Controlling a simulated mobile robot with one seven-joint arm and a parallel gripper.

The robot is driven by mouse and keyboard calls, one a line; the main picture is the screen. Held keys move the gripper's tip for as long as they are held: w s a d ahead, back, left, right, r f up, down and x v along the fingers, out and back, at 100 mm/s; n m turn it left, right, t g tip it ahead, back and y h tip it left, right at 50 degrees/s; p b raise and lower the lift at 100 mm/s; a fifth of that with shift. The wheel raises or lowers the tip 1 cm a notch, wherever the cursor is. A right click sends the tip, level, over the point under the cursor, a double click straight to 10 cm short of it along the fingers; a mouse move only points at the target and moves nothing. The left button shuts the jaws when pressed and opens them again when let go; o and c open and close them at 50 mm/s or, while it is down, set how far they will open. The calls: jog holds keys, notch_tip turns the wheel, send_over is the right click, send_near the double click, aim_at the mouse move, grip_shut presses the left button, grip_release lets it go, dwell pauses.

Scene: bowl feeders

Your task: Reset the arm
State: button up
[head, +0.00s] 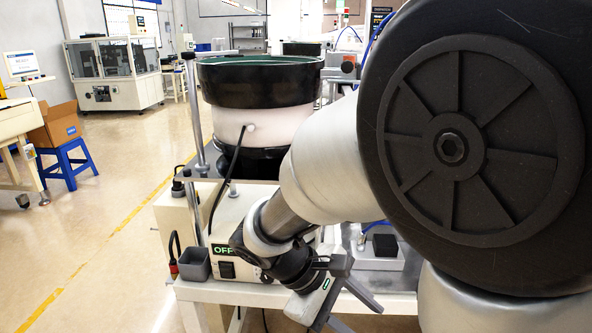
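My arm reaches in from the right, and its large dark joint covers much of the right side of the head view. My gripper (363,318) hangs low in front of the feeder table, angled down and to the right. Its two grey fingers show apart with nothing seen between them, so it looks open. The lower finger's tip is close to the bottom edge of the picture.
A black bowl feeder (258,82) on a white base stands behind my arm on the table (230,292). Open floor (105,220) lies left, with a blue stool (67,163) holding a cardboard box (57,124).

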jog(key=s+d+r+m+t+y, duration=0.3)
jog(key=s+r+m+t+y, duration=0.4)
jog(key=r+m, duration=0.35)
notch_tip(320, 180, up, 22)
jog(key=g+y+p, duration=0.1)
jog(key=p, duration=2)
jog(key=shift+w+a+n+g, duration=0.25)
jog(key=shift+a+n+g, duration=0.05)
jog(key=shift+n, duration=0.05)
jog(key=shift+a+f, duration=0.1)
jog(key=shift+f, duration=0.05)
jog(key=shift+c, duration=0.2)
